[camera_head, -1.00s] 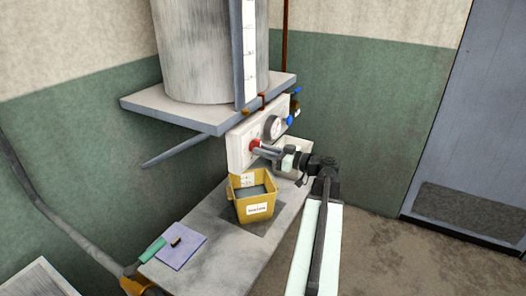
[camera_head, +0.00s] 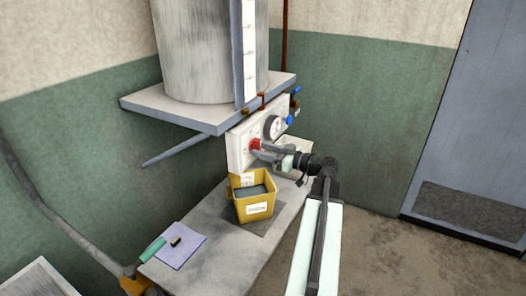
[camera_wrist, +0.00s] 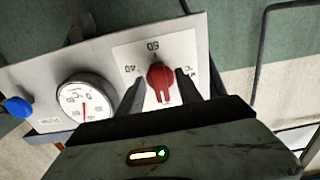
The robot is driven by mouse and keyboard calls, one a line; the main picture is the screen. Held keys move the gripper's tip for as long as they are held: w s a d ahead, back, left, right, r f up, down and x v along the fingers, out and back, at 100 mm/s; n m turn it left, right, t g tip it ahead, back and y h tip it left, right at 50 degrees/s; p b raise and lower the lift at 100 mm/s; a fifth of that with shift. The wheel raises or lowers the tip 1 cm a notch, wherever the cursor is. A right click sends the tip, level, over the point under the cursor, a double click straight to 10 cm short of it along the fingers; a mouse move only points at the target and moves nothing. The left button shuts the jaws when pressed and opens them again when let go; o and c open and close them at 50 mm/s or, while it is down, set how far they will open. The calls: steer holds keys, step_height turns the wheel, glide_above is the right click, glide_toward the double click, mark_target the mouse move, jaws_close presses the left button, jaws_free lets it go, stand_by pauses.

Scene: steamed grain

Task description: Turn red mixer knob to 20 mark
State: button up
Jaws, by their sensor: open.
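The red mixer knob (camera_head: 255,143) is on the front of a pale panel (camera_head: 238,153) under the shelf. In the wrist view the red knob (camera_wrist: 160,76) sits on a white dial plate (camera_wrist: 182,50) with numbers at its top and left, tilted and hard to read. A pale line on the knob points down in that view. My gripper (camera_head: 264,152) is at the panel, just in front of the knob. In the wrist view its dark open fingers (camera_wrist: 162,88) stand on either side of the knob, with gaps showing. The lower part of the dial is hidden.
A round gauge (camera_wrist: 84,101) with a red needle and a blue knob (camera_wrist: 18,107) are left of the dial in the wrist view. A yellow bin (camera_head: 255,208) stands on the bench (camera_head: 215,255) below. A purple cloth (camera_head: 182,252) lies at its near end.

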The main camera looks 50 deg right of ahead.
steer(key=v, duration=0.8)
steer(key=shift+a, duration=0.1)
